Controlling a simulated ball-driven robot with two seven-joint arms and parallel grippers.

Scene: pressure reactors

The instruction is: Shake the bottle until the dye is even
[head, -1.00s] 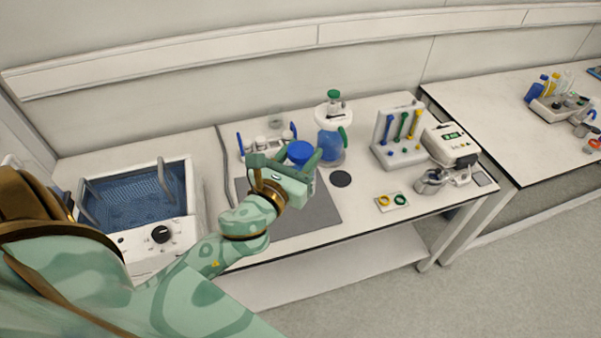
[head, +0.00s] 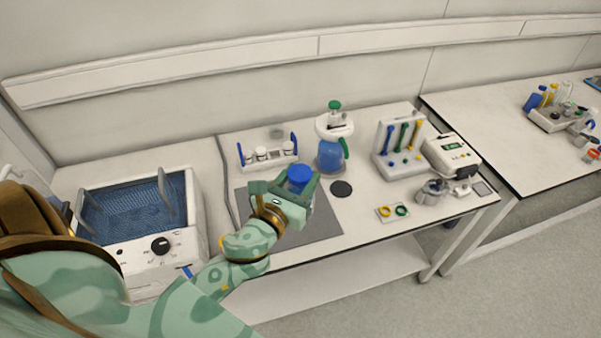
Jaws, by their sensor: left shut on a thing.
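My left gripper (head: 293,190) is shut on a bottle with a blue cap (head: 299,174). It holds the bottle over the grey mat (head: 318,226) on the bench. The cap shows between the fingers; most of the bottle's body is hidden by the gripper, so I cannot tell how even the dye is. My right gripper is not in view.
A blue-filled vessel with a green top (head: 331,154) stands close behind the bottle. A rack of small jars (head: 268,153) is behind left. A water bath (head: 150,247) stands at left, a tool stand (head: 400,146) at right. A dark disc (head: 341,189) lies beside the mat.

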